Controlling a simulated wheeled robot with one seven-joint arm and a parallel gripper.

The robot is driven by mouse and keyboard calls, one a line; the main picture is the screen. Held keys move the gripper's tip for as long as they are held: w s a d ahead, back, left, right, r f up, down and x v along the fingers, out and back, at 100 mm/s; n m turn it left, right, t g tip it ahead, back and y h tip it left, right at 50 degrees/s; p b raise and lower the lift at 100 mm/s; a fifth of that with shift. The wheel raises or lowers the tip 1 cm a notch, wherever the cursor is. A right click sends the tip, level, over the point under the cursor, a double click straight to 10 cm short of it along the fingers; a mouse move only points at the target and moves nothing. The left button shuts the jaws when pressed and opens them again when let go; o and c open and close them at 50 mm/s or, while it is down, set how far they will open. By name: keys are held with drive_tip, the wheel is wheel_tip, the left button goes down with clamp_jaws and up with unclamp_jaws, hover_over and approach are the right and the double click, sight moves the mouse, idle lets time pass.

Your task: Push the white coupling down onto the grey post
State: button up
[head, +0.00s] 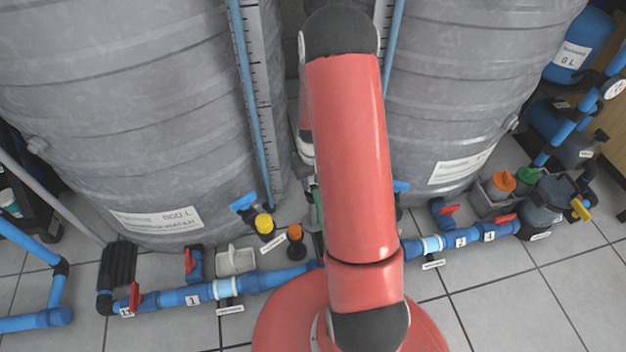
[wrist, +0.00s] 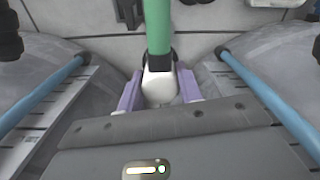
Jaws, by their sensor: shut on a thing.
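The white coupling (wrist: 160,90) is in the wrist view, between the two purple fingers of my gripper (wrist: 160,84), which are shut on it. A green pipe (wrist: 158,28) runs from the coupling toward the top of the picture. Dark parts show just behind the coupling. I cannot make out the grey post in the wrist view, nor tell whether the coupling touches it. In the head view my red arm hides the gripper and the coupling. Only a thin sliver of green (head: 318,205) shows at the arm's left edge.
Two large grey tanks (head: 130,110) (head: 470,90) stand on both sides of the arm. Blue floor pipes (head: 275,278) with red valve handles (head: 135,297) run along the front. Yellow-capped (head: 264,223) and orange-capped (head: 294,232) parts stand left of the arm. Tiled floor (head: 500,310) is clear at the front right.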

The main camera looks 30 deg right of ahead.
drive_tip(key=shift+f+b, duration=0.3)
drive_tip(key=shift+f, duration=0.1)
drive_tip(key=o, duration=1.1)
drive_tip(key=shift+r+p, duration=0.75)
drive_tip(key=shift+r, duration=3.15)
